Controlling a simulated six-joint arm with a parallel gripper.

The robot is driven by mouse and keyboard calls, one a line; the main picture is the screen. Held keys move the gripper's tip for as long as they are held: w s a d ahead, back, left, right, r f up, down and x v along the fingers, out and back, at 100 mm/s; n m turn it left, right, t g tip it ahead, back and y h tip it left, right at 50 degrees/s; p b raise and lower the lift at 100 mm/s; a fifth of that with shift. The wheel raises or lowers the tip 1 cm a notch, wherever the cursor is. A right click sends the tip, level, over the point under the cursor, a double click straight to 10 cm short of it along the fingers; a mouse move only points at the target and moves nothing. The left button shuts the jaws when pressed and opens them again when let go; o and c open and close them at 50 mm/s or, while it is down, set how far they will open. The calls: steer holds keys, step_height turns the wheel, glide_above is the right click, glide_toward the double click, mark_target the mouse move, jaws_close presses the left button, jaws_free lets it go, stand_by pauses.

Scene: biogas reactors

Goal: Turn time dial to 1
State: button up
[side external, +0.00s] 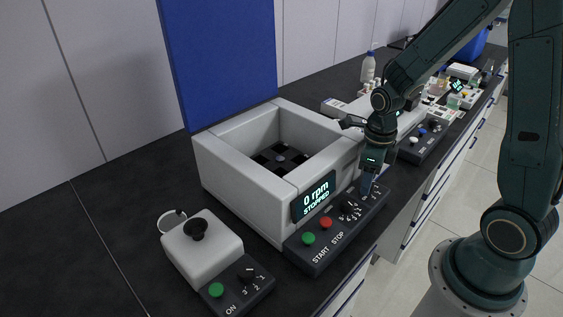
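A white centrifuge (235,170) with an open blue lid (222,60) stands on the bench. Its display (314,196) reads "0 rpm STOPPED". Its dark control panel (325,247) has a green START button (309,238), a red STOP button (326,223) and a black dial (350,207) with small numbers around it. My gripper (368,187) points down over the right end of this panel, where more numbers show. A second dial there, if present, is hidden by the gripper. The dial labels are too small to read, and I cannot tell whether the fingers are open, shut or touching anything.
A small white mixer (201,246) with a black cup and its own dial (247,272) stands at front left. Another panel (424,137) with white and blue knobs lies behind my gripper. A white bottle (368,68) stands at the back. The left bench is clear.

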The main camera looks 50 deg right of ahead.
steer(key=shift+r, duration=0.15)
step_height(320, 180, up, 14)
steer(key=shift+f, duration=0.2)
stand_by(0.9)
stand_by(0.3)
steer(key=s+a+r+n+t, duration=0.2)
steer(key=s+n, duration=0.3)
steer(key=n, duration=1.1)
steer(key=s+a+r+n+t, duration=0.3)
steer(key=s+a+r+n, duration=0.1)
steer(key=n, duration=1.2)
steer(key=shift+s+a+r+n+t, duration=0.3)
steer(key=shift+s+a+r, duration=0.05)
steer(key=shift+s+a, duration=0.45)
